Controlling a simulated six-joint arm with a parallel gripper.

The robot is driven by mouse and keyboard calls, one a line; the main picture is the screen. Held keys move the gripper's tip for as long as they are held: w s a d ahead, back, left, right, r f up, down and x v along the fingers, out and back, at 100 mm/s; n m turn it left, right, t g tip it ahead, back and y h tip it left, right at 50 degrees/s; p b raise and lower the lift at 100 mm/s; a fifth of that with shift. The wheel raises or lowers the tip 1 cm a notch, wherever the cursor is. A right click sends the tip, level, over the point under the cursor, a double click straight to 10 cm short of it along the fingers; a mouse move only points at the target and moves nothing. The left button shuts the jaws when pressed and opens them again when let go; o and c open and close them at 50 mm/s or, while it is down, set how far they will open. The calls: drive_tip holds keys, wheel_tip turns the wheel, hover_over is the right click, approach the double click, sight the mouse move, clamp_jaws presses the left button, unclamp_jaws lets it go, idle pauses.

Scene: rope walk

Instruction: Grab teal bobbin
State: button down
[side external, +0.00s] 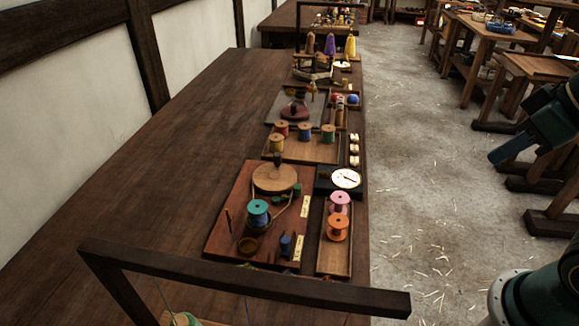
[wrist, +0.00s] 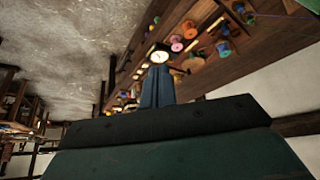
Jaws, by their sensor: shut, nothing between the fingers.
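The teal bobbin (side external: 258,210) stands upright on a reddish wooden board (side external: 219,237), in front of a round wooden disc (side external: 276,178). It also shows small in the wrist view (wrist: 224,47), towards the upper right. My gripper (side external: 494,158) is at the right edge of the side view, out over the floor beside the table and well apart from the bobbin. In the wrist view its blue fingers (wrist: 158,68) are together, with nothing held.
Pink (side external: 340,202) and orange (side external: 338,228) bobbins stand in a narrow tray right of the board. A white dial (side external: 346,178) is behind them. A dark wooden bar (side external: 240,284) crosses the table's near end. The table's left side (side external: 150,170) is clear.

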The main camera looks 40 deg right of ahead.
idle(0.3)
drive_tip(key=c, duration=1.6)
unclamp_jaws()
drive_tip(key=shift+w, duration=0.1)
drive_tip(key=o, duration=0.7)
drive_tip(key=shift+w+a+r+m, duration=0.15)
drive_tip(key=shift+w+r+m, duration=0.15)
drive_tip(key=shift+w, duration=0.15)
drive_tip(key=shift+o, duration=0.3)
drive_tip(key=w+a+r+m, duration=0.1)
drive_tip(key=w+a+m, duration=0.1)
drive_tip(key=w, duration=0.3)
drive_tip(key=w+a+r+m+g, duration=0.1)
drive_tip(key=w+m, duration=0.2)
drive_tip(key=w, duration=0.2)
drive_tip(key=shift+w+a+r+m+g+y, duration=0.25)
drive_tip(key=shift+a+r+m+g+y, duration=0.05)
drive_tip(key=shift+a+r, duration=0.1)
drive_tip(key=w+a+f+m+g, duration=0.1)
drive_tip(key=w+a+f+m, duration=0.4)
drive_tip(key=w, duration=0.3)
drive_tip(key=w+a+f+m+g, duration=0.25)
drive_tip(key=w+a+m, duration=0.25)
drive_tip(key=w+a, duration=0.35)
drive_tip(key=w+a+f+m, duration=0.4)
drive_tip(key=a+f, duration=0.3)
drive_tip(key=f, duration=0.3)
drive_tip(key=shift+w+m, duration=0.4)
drive_tip(key=shift+w, duration=0.1)
